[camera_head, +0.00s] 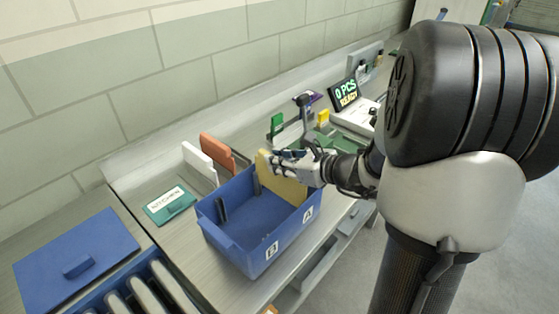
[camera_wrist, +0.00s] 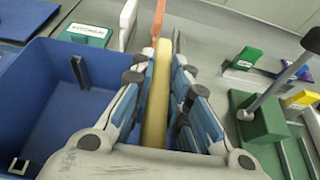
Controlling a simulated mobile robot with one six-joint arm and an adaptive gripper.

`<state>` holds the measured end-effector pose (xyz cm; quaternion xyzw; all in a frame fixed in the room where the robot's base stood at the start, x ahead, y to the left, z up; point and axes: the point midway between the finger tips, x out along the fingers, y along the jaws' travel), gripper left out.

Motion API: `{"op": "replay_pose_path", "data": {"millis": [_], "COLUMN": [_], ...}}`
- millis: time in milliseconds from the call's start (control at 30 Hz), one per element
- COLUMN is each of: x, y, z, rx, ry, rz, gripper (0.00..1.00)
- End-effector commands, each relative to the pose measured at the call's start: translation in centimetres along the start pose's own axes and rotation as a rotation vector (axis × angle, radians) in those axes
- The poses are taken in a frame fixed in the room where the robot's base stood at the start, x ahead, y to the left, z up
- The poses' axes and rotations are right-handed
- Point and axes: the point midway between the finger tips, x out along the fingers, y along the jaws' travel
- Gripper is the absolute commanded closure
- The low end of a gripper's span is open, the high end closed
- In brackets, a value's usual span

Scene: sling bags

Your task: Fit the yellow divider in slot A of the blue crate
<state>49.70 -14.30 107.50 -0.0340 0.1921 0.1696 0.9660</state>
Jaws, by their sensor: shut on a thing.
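The yellow divider (camera_head: 287,186) stands upright at the A end of the blue crate (camera_head: 236,250). Its lower part appears to be inside the crate, beside a dark slot rib (camera_head: 256,184); I cannot tell whether it is seated in the slot. The A label (camera_head: 308,213) is on the crate's near wall, with the B label (camera_head: 271,250) to its left. My gripper (camera_head: 281,160) is shut on the divider's upper part. In the wrist view the divider (camera_wrist: 157,95) runs between both fingers (camera_wrist: 160,85), with the crate (camera_wrist: 60,110) to the left.
White (camera_head: 199,163) and orange (camera_head: 216,152) panels stand behind the crate. A teal labelled card (camera_head: 170,205) lies left of them. A blue lid (camera_head: 78,258) is at far left. A green fixture (camera_wrist: 262,120) stands close to the right of my gripper. The B end of the crate is clear.

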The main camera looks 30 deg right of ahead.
Motion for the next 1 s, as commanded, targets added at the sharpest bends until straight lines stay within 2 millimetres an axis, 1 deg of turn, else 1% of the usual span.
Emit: {"op": "replay_pose_path", "data": {"millis": [1000], "x": [1.0], "y": [0.0], "z": [-2.4], "rx": [0.000], "ry": [-0.001], "rz": [0.001], "gripper": [1.00]}}
